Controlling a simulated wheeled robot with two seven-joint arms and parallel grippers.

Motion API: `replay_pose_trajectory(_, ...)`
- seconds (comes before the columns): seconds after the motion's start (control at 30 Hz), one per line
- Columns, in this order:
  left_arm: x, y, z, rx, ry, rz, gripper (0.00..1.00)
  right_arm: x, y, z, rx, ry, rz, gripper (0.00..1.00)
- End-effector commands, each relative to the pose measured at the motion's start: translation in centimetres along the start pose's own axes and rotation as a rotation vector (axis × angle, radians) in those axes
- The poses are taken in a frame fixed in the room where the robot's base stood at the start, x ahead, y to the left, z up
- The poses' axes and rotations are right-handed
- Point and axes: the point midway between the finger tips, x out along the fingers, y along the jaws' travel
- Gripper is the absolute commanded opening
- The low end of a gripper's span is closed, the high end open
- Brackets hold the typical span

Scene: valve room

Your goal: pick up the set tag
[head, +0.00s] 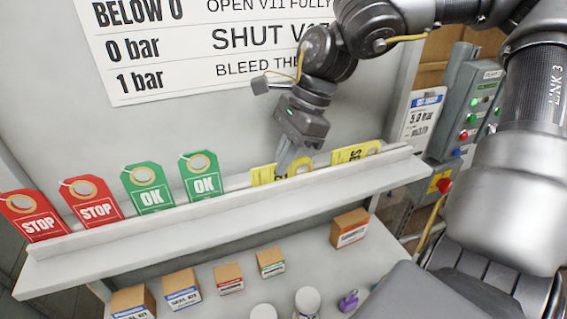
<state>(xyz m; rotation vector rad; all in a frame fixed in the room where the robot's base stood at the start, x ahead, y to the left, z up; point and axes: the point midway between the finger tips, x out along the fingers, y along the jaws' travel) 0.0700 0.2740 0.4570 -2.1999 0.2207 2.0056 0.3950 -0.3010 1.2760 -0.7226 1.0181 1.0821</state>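Two yellow tags lie on their sides on the shelf behind its front lip: a near one (262,175) and a far one (352,153). Their black lettering is partly hidden and too small to read surely, so I cannot tell which is the set tag. My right gripper (291,168) points down at the near yellow tag, its fingers overlapping the tag's middle and hiding part of it. I cannot tell whether the fingers are closed on it. My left gripper is not in view.
Red STOP tags (95,207) and green OK tags (203,180) stand to the left on the same shelf (150,238). Small boxes (228,278) sit on a lower surface. A control box with buttons (470,115) and a white-and-blue card (421,120) are at right.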

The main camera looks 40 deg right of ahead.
Motion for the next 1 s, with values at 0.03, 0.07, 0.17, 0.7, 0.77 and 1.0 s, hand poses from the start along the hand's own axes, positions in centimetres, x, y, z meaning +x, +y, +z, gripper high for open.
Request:
replay_pose_trajectory(0.03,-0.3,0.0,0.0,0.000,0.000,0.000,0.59,-0.5,0.0,0.2,0.000,0.000,-0.001,0.00)
replay_pose_trajectory(0.07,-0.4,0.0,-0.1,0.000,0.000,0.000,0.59,-0.7,0.0,0.3,0.000,0.000,-0.001,0.00)
replay_pose_trajectory(0.17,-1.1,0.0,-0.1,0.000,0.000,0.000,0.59,-1.9,0.0,0.8,-0.001,0.000,-0.003,0.00)
replay_pose_trajectory(0.7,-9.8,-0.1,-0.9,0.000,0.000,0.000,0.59,-14.3,2.3,-4.0,0.000,-0.007,-0.004,0.00)
replay_pose_trajectory(0.77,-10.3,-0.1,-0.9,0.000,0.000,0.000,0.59,-15.0,2.6,-4.9,0.000,-0.005,-0.004,0.00)
replay_pose_trajectory(1.0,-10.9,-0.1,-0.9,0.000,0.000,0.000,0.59,-16.5,3.2,-7.1,0.000,-0.002,-0.002,0.00)
